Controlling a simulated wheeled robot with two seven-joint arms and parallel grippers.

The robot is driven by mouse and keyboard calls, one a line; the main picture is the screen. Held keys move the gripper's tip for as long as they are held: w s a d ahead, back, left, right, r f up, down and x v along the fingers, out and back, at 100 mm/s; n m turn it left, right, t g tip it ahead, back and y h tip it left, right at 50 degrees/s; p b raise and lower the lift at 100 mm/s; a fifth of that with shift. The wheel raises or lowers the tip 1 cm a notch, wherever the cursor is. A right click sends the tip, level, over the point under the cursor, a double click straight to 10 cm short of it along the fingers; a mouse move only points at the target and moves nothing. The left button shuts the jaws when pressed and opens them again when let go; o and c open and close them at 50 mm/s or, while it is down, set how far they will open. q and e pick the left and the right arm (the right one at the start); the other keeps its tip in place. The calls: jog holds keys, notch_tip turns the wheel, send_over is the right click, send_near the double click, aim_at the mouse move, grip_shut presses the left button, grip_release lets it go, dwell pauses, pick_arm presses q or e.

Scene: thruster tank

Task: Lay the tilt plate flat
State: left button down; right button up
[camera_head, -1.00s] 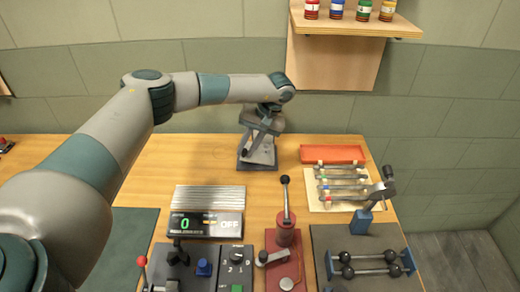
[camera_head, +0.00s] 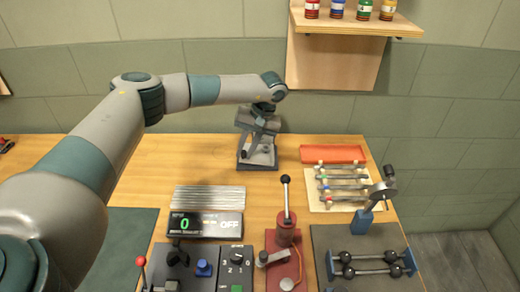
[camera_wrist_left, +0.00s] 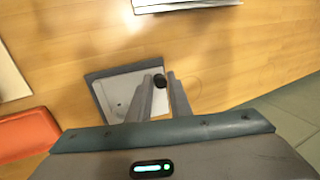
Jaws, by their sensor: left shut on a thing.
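The tilt plate's stand is a small grey unit with a dark square base (camera_head: 258,160) at the back middle of the table, by the wall. It shows in the left wrist view as a pale plate with a dark border (camera_wrist_left: 105,85). My left gripper (camera_head: 259,136) reaches down over it from the left. In the wrist view the two grey fingers (camera_wrist_left: 163,90) are close together, with a dark round knob (camera_wrist_left: 159,81) between their tips. They are shut on part of the tilt plate. The fingers hide much of it, so its exact angle is unclear. My right gripper is not in view.
A red tray (camera_head: 332,154) and a rack of rods (camera_head: 343,186) stand right of the stand. A ribbed silver block (camera_head: 209,197), a display reading 0 and OFF (camera_head: 205,225), and a red lever unit (camera_head: 284,240) lie nearer. Bare wood is left of the stand.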

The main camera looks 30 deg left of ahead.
pick_arm(q)
jog(key=shift+s+f+h, duration=0.1)
jog(key=shift+f+h, duration=0.3)
jog(key=shift+f+b, duration=0.2)
jog(key=shift+b, duration=0.25)
jog(key=shift+s+a+f+t+h, duration=0.1)
jog(key=shift+f+t+h, duration=0.15)
jog(key=shift+t+h, duration=0.05)
jog(key=shift+b, duration=0.3)
dwell(0.4)
jog(key=c, duration=1.8)
grip_release()
jog(key=shift+a, duration=0.1)
jog(key=shift+r, duration=0.1)
